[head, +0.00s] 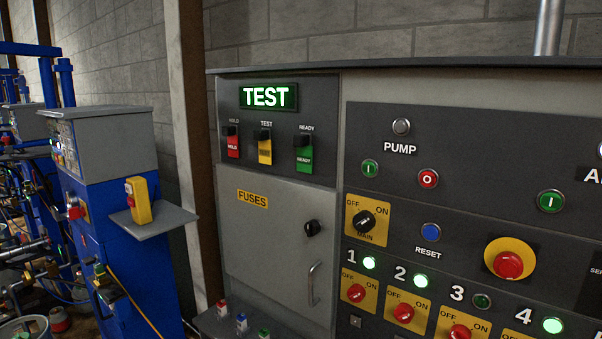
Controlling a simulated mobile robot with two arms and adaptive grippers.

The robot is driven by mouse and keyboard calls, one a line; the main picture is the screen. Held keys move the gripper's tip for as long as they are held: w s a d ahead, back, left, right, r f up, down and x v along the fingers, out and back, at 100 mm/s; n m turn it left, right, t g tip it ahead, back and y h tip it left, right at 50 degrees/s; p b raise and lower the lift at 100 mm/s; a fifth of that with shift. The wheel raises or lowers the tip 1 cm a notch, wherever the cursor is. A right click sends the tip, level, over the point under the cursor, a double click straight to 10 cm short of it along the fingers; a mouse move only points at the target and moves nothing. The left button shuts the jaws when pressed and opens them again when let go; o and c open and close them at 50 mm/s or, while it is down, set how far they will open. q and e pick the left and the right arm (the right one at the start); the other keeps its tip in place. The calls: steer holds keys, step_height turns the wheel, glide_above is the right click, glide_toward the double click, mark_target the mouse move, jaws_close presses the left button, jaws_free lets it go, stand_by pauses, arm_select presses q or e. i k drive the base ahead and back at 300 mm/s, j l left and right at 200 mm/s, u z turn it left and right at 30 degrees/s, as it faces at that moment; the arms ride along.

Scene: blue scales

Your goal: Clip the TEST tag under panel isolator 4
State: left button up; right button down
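The yellow TEST tag (265,153) hangs in the middle of the tag rack at the panel's upper left, under a black holder marked TEST. A red HOLD tag (233,148) hangs to its left and a green READY tag (304,158) to its right. A lit sign (268,96) above them reads TEST. At the lower right is the number 4 with a lit green lamp (552,326). Only the top edge of isolator 4's yellow plate (517,335) shows. Its knob and the place under it are cut off by the frame. Neither gripper is in view.
Isolators 1 (356,293), 2 (403,313) and 3 (459,333) stand left of 4. Lamp 3 (482,301) looks unlit. The fuses door (262,250) is shut and has a handle. A small shelf (232,325) juts out below it. A blue machine (120,220) stands left.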

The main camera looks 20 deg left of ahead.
mark_target(261, 135)
steer(key=j+z, duration=0.1)
steer(key=j, duration=0.4)
steer(key=k+j+z, duration=0.15)
steer(key=j, duration=0.35)
steer(key=j+z, duration=0.1)
steer(key=j, duration=0.4)
steer(key=k+j+z, duration=0.1)
steer(key=j, duration=0.4)
